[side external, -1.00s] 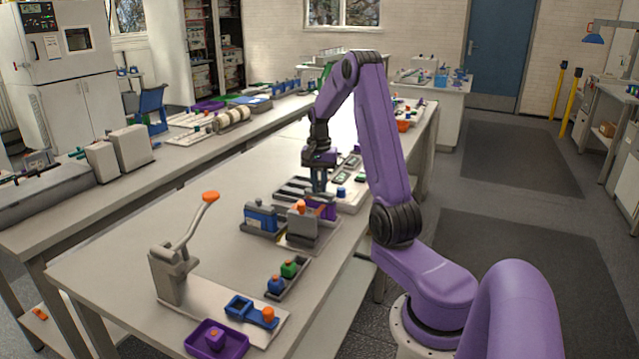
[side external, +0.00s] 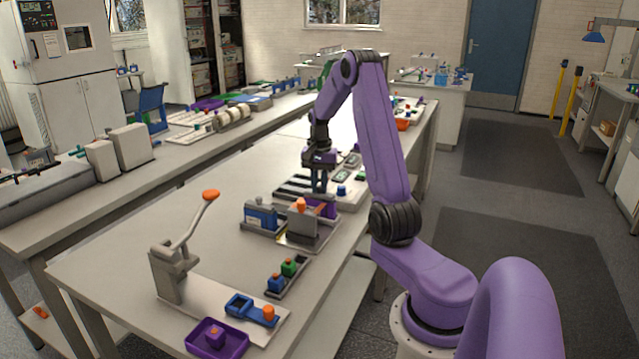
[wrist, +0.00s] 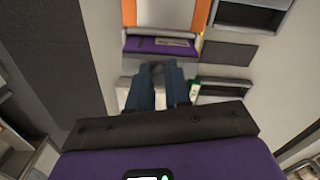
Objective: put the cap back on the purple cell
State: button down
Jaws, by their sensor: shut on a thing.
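My gripper (side external: 319,186) points down at the far side of a grey block. Its blue-grey fingers show close together in the wrist view (wrist: 160,82). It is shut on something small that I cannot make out. A purple part (side external: 327,207) stands just below and beside the fingers, partly behind the grey block (side external: 303,226) with its orange knob (side external: 300,204). A purple part with a pale label also shows in the wrist view (wrist: 160,46), just ahead of the fingertips. Which piece is the cap is not clear.
A purple tray (side external: 240,350) with a purple piece (side external: 215,336) lies at the front edge. A blue-fronted block (side external: 261,219) adjoins the grey one. A small rack holds a blue piece (side external: 276,283) and a green piece (side external: 289,267). A lever stand (side external: 170,275) rises at left.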

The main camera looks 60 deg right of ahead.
dwell(0.3)
jog(key=c, duration=0.5)
grip_release()
jog(key=shift+r, duration=3.45)
